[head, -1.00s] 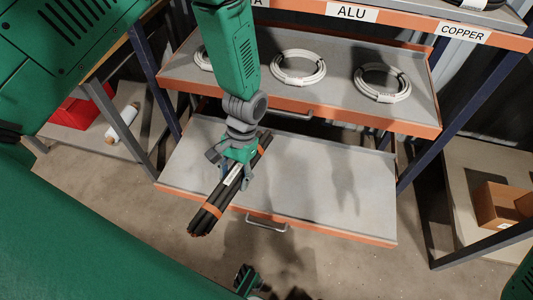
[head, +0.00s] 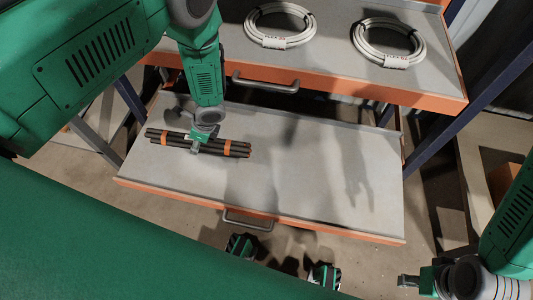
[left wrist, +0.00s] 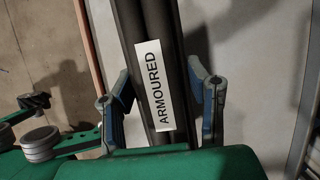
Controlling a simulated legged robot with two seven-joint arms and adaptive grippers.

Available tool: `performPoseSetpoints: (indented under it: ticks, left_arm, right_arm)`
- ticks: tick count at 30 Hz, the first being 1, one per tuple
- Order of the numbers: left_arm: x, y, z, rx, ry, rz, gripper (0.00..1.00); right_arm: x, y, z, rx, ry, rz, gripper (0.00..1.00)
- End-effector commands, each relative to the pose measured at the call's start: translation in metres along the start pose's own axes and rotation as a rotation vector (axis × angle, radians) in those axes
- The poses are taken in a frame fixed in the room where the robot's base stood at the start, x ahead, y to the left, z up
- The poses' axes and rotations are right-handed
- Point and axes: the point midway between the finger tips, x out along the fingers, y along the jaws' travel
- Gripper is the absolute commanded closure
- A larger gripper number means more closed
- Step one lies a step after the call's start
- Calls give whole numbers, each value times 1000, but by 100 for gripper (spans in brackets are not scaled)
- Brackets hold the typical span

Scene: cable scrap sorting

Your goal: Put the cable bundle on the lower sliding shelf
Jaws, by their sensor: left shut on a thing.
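The cable bundle (head: 237,149) is several dark cables bound with orange bands. It lies roughly left to right over the left back part of the lower sliding shelf (head: 330,190), which is pulled out. I cannot tell whether it touches the shelf. My left gripper (head: 199,146) is shut on its middle from above. In the left wrist view the bundle (left wrist: 150,30) runs between the two fingers (left wrist: 162,105), with a white ARMOURED label (left wrist: 153,85) facing the camera. My right gripper (head: 405,281) is at the lower right, away from the shelf; its opening is unclear.
The upper shelf (head: 335,55) is above and behind, holding white cable coils (head: 280,25) (head: 388,42). Its handle (head: 265,84) sticks out over the lower shelf's back. The lower shelf has an orange front edge and a handle (head: 248,220). Its middle and right are bare.

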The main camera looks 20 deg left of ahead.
Motion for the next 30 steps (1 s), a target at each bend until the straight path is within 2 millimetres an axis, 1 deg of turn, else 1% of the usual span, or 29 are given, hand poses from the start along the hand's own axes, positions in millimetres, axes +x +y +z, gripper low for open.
performPoseSetpoints:
  ticks: [1,8,11,15,18,26,30]
  left_arm:
    - [5,-2,0,25,-5,-12,100]
    - [13,-5,-2,58,-2,-27,100]
    - [25,-4,-7,57,-2,-24,100]
    - [48,-4,-16,56,-3,-24,100]
    - [60,-5,-21,54,-3,-24,100]
    - [72,-5,-26,54,-2,-25,100]
    - [87,-5,-33,55,-3,-25,100]
  right_arm:
    - [4,0,0,0,0,0,60]
    - [7,0,0,0,0,0,60]
    - [12,0,1,0,0,0,60]
    - [22,0,1,0,0,0,60]
    - [27,0,2,0,0,0,60]
    - [32,0,2,0,0,0,60]
    - [39,0,2,0,0,0,60]
